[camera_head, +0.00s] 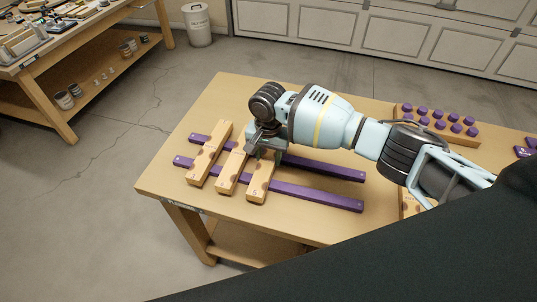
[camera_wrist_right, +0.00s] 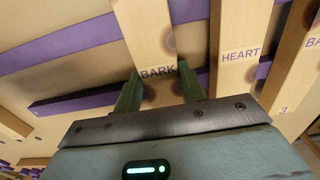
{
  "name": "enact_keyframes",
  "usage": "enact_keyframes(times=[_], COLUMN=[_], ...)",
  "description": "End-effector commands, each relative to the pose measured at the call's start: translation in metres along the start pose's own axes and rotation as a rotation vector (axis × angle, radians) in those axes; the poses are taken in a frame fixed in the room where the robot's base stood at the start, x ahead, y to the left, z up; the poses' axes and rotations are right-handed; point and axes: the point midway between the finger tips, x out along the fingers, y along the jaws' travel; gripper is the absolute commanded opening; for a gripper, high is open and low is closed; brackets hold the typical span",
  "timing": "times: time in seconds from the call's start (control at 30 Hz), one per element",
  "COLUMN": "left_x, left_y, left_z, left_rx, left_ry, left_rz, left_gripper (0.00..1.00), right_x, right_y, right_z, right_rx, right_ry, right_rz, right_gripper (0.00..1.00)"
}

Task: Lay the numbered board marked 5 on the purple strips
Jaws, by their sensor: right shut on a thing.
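Two long purple strips, the far one (camera_head: 325,170) and the near one (camera_head: 320,197), lie roughly parallel on the bench. Three wooden boards lie across them side by side at their left part: the leftmost board (camera_head: 203,165), the middle board (camera_head: 229,177) and the rightmost board (camera_head: 259,184), whose small end mark looks like a 5. My right gripper (camera_head: 266,148) is shut on this rightmost board. In the right wrist view its fingers (camera_wrist_right: 158,92) straddle the board lettered BARK (camera_wrist_right: 145,30), beside the HEART board (camera_wrist_right: 240,75). The board appears to rest on the strips. My left gripper is out of view.
A wooden block with purple pegs (camera_head: 459,133) stands at the bench's back right. More wood (camera_head: 408,208) shows partly behind my right arm. The strips' right ends are bare. A bin (camera_head: 197,25) and another bench (camera_head: 60,100) stand farther off.

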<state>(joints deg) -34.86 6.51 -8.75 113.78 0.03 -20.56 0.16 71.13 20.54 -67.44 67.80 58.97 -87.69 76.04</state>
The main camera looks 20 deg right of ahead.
Motion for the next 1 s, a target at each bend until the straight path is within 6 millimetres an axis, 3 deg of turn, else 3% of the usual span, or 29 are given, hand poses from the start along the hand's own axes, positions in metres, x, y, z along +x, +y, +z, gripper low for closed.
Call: enact_keyframes(times=[0.6,0.63,0.8,1.0], left_x=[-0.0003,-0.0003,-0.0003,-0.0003], left_y=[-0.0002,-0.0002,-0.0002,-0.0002], left_z=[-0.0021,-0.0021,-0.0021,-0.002], left_rx=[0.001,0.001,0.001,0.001], left_ry=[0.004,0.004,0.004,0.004], left_rz=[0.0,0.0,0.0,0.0], left_gripper=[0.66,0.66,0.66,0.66], right_x=[-0.0002,-0.0002,-0.0001,0.0001], right_y=[-0.0002,-0.0002,-0.0002,-0.0001], right_z=[-0.0002,-0.0002,-0.0001,0.0], right_rx=[0.0,0.0,0.0,0.0], right_ry=[0.0,0.0,0.0,0.0], right_rz=[-0.001,-0.001,0.0,0.0], right_gripper=[0.14,0.42,0.64,0.66])
